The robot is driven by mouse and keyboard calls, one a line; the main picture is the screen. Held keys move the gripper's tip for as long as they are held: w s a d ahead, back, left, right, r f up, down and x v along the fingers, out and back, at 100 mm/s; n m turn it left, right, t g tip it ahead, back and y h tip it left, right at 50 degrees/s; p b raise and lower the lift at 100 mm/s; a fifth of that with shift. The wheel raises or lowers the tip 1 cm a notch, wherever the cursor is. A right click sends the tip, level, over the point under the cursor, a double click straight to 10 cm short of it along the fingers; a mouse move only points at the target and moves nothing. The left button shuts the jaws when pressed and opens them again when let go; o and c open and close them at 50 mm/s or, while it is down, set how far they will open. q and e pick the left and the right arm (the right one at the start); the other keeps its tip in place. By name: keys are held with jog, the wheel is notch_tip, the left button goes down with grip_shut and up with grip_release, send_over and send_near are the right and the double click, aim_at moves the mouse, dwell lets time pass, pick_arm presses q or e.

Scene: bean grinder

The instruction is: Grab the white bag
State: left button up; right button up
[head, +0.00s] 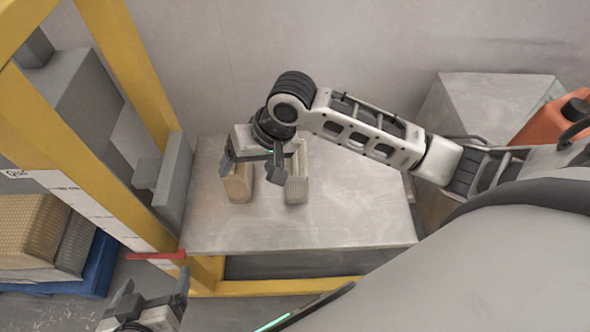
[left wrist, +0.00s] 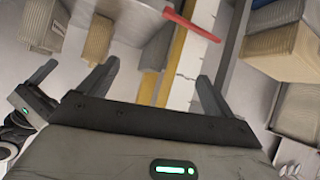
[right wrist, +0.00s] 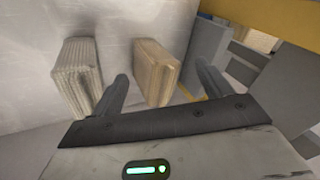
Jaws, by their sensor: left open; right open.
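The white bag (head: 297,178) stands upright on the metal table (head: 350,220). A tan bag (head: 238,184) stands to its left. My right gripper (head: 249,172) is open above the bags, and one finger partly covers the white bag in the head view. In the right wrist view, the white bag (right wrist: 77,78) is left of the left finger, and the tan bag (right wrist: 154,73) shows between the open fingers. Neither bag is held. My left gripper (head: 153,288) is open and empty at the lower left, away from the table.
A yellow frame (head: 148,75) with grey blocks stands left of the table. Stacked sacks (head: 30,228) lie on a blue pallet (head: 98,262) at the far left. A red strip (head: 155,256) is at the table's near left corner. The table's right part is clear.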

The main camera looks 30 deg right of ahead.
jog(key=w+d+r+m+g+h, duration=0.2)
jog(key=d+r+m+h, duration=0.2)
jog(key=d+r, duration=0.5)
jog(key=b, duration=0.2)
send_near(295, 156)
jog(key=shift+g, duration=0.3)
jog(key=f, duration=0.3)
jog(key=w+f, duration=0.1)
jog(key=f, duration=0.1)
jog(key=shift+a+f, duration=0.25)
jog(key=shift+f, duration=0.05)
jog(key=shift+s+d+f, duration=0.1)
jog(key=shift+s+f, duration=0.05)
jog(key=shift+f, duration=1.15)
jog(key=shift+s+f, duration=0.2)
jog(key=shift+f, duration=1.15)
jog(key=shift+r, duration=0.1)
grip_shut()
